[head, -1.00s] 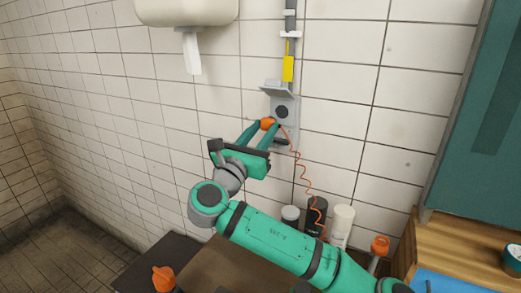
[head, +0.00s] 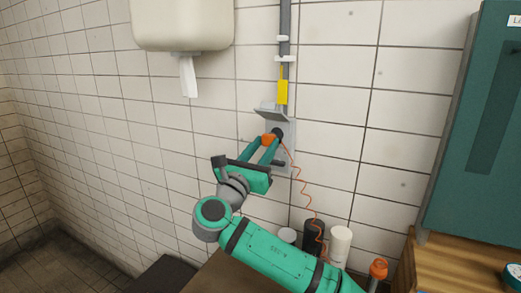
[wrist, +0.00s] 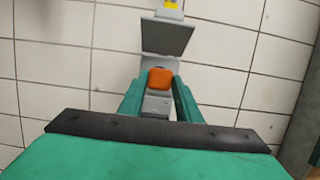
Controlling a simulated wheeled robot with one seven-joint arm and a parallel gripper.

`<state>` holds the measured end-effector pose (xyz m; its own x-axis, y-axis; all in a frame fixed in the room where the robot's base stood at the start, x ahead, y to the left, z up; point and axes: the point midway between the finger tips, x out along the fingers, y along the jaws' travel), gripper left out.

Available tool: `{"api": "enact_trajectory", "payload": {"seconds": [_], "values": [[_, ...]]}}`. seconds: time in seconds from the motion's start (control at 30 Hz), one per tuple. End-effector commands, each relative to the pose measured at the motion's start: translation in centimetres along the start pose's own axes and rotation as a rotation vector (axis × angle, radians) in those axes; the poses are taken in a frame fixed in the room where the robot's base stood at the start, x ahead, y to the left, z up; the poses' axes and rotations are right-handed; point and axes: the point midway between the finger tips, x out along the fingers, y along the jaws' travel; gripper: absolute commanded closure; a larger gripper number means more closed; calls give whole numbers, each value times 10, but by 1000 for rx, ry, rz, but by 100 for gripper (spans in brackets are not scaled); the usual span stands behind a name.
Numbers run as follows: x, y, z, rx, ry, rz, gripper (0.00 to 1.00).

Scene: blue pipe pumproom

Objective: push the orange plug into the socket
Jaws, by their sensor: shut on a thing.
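My gripper (head: 266,144) is shut on the orange plug (head: 269,138) in front of the wall. The plug is right against the dark round opening of the socket (head: 277,131) in the head view; I cannot tell how deep it sits. The socket is on a grey wall plate with a raised grey lid (head: 270,113) above it. In the wrist view the orange plug (wrist: 160,78) sits between the green fingers, below the lid (wrist: 167,38). The socket opening is hidden there. A coiled orange cord (head: 305,185) hangs down from the plug to the right.
A cream dispenser (head: 183,24) is at upper left. A dark bottle (head: 314,236) and a white bottle (head: 339,243) stand below. A teal cabinet (head: 478,130) is at right.

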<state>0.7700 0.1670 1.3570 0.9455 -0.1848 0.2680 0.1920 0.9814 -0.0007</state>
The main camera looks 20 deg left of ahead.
Motion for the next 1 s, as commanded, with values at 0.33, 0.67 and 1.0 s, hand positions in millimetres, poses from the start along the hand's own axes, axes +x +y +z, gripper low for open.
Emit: {"api": "enact_trajectory", "payload": {"seconds": [0.33, 0.67, 1.0], "values": [[22, 0, -6, 0, 1, -1, 89], [26, 0, -7, 0, 0, 1, 89], [25, 0, -7, 0, 0, 0, 89]]}}
